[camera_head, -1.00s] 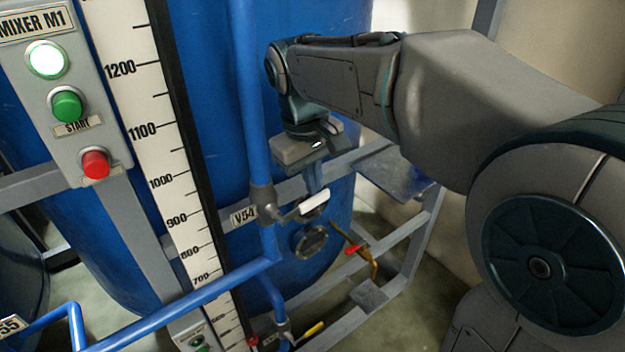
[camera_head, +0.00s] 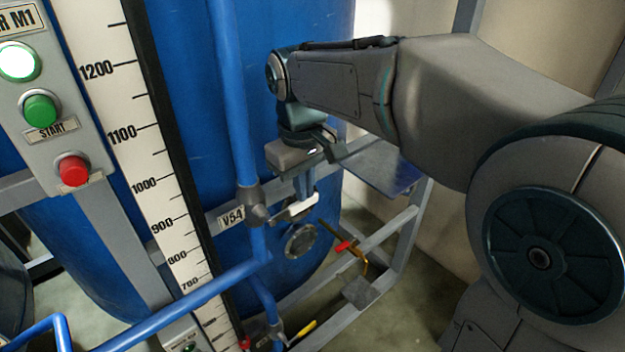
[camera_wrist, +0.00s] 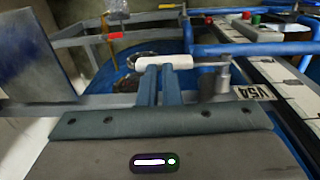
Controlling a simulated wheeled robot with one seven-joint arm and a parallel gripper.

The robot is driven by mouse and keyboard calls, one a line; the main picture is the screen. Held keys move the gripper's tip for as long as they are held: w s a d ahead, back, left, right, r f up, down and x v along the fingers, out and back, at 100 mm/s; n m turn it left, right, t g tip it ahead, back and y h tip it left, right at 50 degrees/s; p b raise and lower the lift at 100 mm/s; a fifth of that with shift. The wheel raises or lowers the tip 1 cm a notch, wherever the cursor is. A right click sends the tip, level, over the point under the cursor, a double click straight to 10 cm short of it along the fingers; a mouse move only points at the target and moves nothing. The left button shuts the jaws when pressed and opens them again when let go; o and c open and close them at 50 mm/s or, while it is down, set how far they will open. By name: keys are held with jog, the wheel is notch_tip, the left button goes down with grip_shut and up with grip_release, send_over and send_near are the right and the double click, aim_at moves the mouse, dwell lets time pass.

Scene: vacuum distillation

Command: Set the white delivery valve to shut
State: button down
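In the wrist view the white handle (camera_wrist: 164,62) lies crosswise at the fingertips. My gripper (camera_head: 308,195) reaches down to the handle from above. In the wrist view the two blue fingers of my gripper (camera_wrist: 159,72) stand slightly apart, with a narrow gap between them. The handle runs across both tips, and I see no grip on it. Whether the tips touch it is hard to tell.
A blue tank (camera_head: 180,100) stands behind the pipe (camera_head: 232,100). A white level scale (camera_head: 150,180) and a button panel (camera_head: 50,110) are at left. A red-handled valve (camera_head: 345,245) and a yellow handle (camera_head: 303,328) sit lower. A grey frame (camera_head: 390,228) runs at right.

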jog(key=shift+s+f, duration=0.15)
jog(key=shift+f, duration=0.45)
notch_tip(320, 180, up, 14)
jog(key=p, duration=0.3)
jog(key=s+d+f+m+t, duration=0.1)
jog(key=s+d+f+m, duration=0.2)
jog(key=s+d+f, duration=0.3)
jog(key=s+d+f+m+t, duration=0.2)
jog(key=s+d+f+m, duration=0.2)
jog(key=d+f, duration=0.5)
jog(key=shift+s+d+f+m+b, duration=0.35)
jog(key=shift+s+f, duration=0.5)
jog(key=shift+s, duration=0.3)
jog(key=shift+a, duration=0.1)
